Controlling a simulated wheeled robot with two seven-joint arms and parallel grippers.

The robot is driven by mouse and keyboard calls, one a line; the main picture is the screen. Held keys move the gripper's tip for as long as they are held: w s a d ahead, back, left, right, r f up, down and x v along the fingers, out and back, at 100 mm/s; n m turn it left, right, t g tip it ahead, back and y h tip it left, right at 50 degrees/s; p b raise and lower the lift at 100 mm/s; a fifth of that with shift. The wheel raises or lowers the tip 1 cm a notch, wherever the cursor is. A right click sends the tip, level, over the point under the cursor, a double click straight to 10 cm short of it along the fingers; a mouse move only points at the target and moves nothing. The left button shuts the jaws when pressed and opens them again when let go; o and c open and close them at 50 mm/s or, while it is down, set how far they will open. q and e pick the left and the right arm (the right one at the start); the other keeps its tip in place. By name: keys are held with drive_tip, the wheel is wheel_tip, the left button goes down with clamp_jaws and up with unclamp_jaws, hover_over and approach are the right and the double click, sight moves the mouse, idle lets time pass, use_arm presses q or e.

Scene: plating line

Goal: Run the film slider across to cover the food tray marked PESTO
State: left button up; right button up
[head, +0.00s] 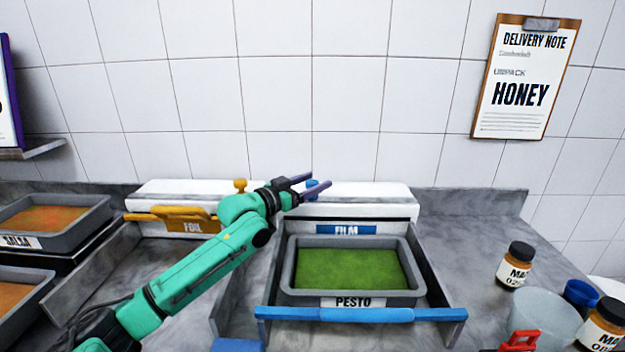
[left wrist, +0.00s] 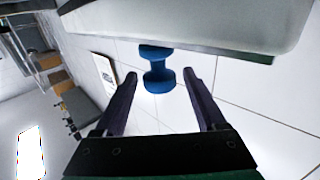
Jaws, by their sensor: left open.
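The grey food tray marked PESTO (head: 353,302) holds green food and sits between the side walls of the film station. The white film dispenser (head: 370,197) with its blue FILM label stands behind it. The film slider, a blue knob (left wrist: 158,70), stands on the dispenser, mostly hidden by my gripper in the head view (head: 312,186). My left gripper (head: 318,182) is open, one finger on each side of the knob in the left wrist view (left wrist: 160,76); contact is not clear. A blue bar (head: 360,314) lies across the tray's front. I cannot tell whether clear film spans the tray. My right gripper is out of view.
The foil station (head: 180,195), with an orange bar and knob, is at left, beyond my left arm. A SALSA tray (head: 20,243) is farther left. Jars (head: 515,266), a clear tub (head: 538,322) and a red object (head: 520,341) stand at right.

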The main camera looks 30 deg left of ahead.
use_arm(q)
clamp_jaws()
idle(1.4)
